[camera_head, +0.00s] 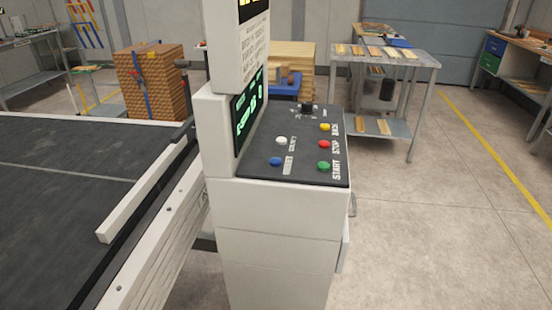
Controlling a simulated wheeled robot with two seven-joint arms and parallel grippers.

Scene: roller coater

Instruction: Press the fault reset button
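The control console (270,230) is a pale cabinet with a sloped black button panel (302,148). A blue button (276,161) sits at the panel's lower left, beside a small white label that seems to read RESET. A white button (281,140) is behind it, with a label too small to read surely. On the right side are a green button (324,165) marked START, a red button (324,144) marked STOP and a yellow button (325,127). A black knob (307,107) is at the panel's far end. Neither gripper is in view.
An upright screen (248,110) with green digits borders the panel on its left. A dark conveyor bed (60,190) with a white rail fills the left. A grey table (385,55) with wood samples stands behind. The floor right of the console is clear.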

